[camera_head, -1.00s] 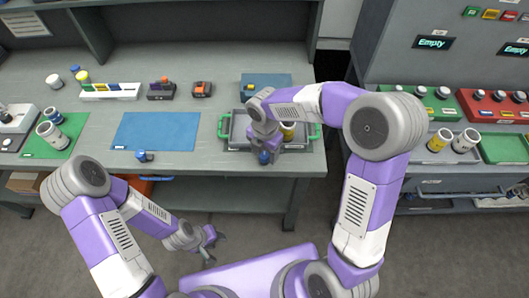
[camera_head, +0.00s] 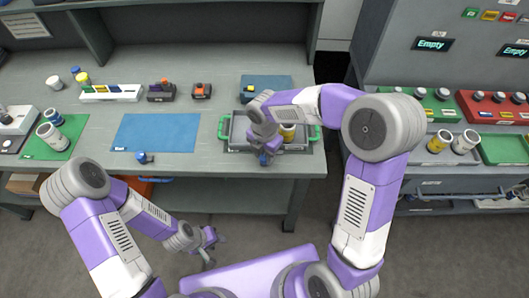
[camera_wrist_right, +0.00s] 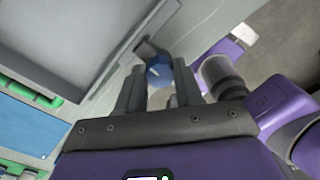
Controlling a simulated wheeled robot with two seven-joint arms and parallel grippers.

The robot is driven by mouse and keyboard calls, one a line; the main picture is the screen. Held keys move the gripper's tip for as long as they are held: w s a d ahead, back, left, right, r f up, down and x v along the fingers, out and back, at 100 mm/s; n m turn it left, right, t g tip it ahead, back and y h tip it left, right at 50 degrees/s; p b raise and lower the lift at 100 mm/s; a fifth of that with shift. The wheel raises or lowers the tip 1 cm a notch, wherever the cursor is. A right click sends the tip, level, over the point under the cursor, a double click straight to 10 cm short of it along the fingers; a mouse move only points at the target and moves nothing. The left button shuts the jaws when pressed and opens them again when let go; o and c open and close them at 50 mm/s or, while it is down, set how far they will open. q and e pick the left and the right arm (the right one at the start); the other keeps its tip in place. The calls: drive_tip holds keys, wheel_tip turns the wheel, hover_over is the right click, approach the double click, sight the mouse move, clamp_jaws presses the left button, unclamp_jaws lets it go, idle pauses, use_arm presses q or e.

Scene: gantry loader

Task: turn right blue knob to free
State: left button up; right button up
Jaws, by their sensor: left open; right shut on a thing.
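The right blue knob (camera_head: 264,160) sits at the table's front edge, below the grey tray, mostly covered by my right gripper (camera_head: 266,154) in the head view. In the right wrist view the blue knob (camera_wrist_right: 158,75) shows between the two fingertips, with a small pale mark on its face. My right gripper is shut on it. A second blue knob (camera_head: 145,157) sits at the front edge further left, below the blue mat. My left gripper (camera_head: 211,246) is open and empty, low in front of the table.
The grey tray (camera_head: 236,132) with green handles lies right behind the right knob, with a yellow-banded cylinder (camera_head: 288,134) in it. The blue mat (camera_head: 155,132) is bare. A cabinet with green (camera_head: 408,101) and red racks stands at the right.

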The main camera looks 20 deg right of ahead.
drive_tip(key=m, duration=0.3)
drive_tip(key=shift+p, duration=0.3)
drive_tip(key=m, duration=0.9)
drive_tip(key=shift+m, duration=0.3)
drive_tip(key=m, duration=0.4)
drive_tip(key=shift+m, duration=0.4)
drive_tip(key=o, duration=1)
drive_tip(key=shift+s, duration=0.1)
drive_tip(key=shift+o, duration=0.2)
wheel_tip(320, 180, up, 8)
drive_tip(key=shift+f+p, duration=0.15)
drive_tip(key=shift+p, duration=0.85)
